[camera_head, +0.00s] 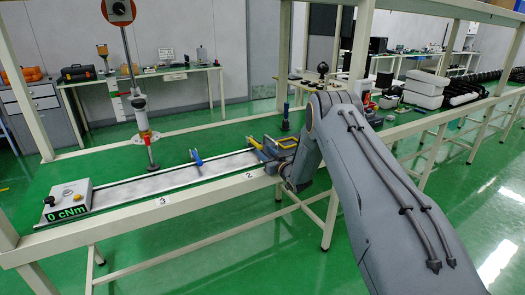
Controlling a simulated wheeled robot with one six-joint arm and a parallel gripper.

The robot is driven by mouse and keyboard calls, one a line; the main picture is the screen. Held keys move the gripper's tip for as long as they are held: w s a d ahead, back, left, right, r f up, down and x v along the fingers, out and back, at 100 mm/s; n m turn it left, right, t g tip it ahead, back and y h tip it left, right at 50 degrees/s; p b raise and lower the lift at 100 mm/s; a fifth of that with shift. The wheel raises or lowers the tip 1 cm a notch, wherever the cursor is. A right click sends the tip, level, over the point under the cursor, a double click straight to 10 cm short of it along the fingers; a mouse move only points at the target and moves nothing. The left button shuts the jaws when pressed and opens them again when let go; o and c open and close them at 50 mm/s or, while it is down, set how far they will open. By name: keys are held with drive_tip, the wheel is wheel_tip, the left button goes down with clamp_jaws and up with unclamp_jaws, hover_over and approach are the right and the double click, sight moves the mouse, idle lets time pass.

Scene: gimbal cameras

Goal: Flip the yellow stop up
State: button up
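The yellow stop (256,144) is a small slanted yellow piece at the right end of a long pale rail, beside a blue part. Whether it is raised or lowered is too small to tell. My gripper (277,151) is at that end of the rail, just right of the yellow stop and close to it. My grey arm reaches in from the lower right. The fingers are small and dark and partly merge with the parts around them, so I cannot tell whether they are open, shut or touching the stop.
The rail (140,186) lies along a white-framed bench. A blue piece (196,157) stands midway on it. A box reading "0 cNm" (68,201) sits at its left end. Dark knobbed parts (323,72) stand behind my arm.

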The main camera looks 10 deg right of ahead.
sight(255, 143)
drive_tip(key=shift+x, duration=1.1)
clamp_jaws()
drive_tip(key=shift+d+r, duration=0.1)
